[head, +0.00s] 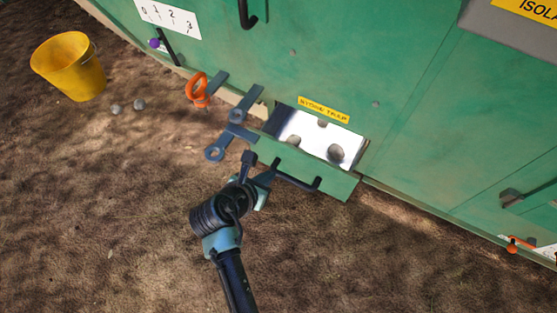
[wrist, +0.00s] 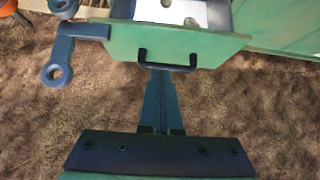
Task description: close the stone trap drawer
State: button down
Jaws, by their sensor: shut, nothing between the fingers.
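The stone trap drawer (head: 335,183) stands pulled out from the green machine wall, under a yellow label (head: 324,110). Its pale inside shows several rounded stones, one of them a stone (head: 336,153) at the right. A dark bar handle (head: 300,184) is on its green front, and the front also shows in the wrist view (wrist: 215,43). My gripper (head: 272,168) is at the left part of the drawer front. In the wrist view my gripper (wrist: 159,80) is shut and empty, its tips just below the handle (wrist: 167,67). I cannot tell whether they touch it.
Blue-grey latch bars (head: 238,116) with ring ends stick out left of the drawer, close to my gripper. The brown ground in front is clear.

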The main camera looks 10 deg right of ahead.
aim_at(292, 152)
jog(key=b+x, duration=0.6)
jog(key=x, duration=0.1)
jog(key=w+r+b+x, duration=0.1)
jog(key=b+x, duration=0.2)
jog(key=x, duration=0.1)
jog(key=shift+w+d+f, duration=0.1)
jog(key=shift+w+d, duration=0.05)
jog(key=shift+d, duration=0.25)
jog(key=shift+w+d+r+b, duration=0.25)
jog(key=shift+w+d+b, duration=0.3)
jog(key=shift+w, duration=0.15)
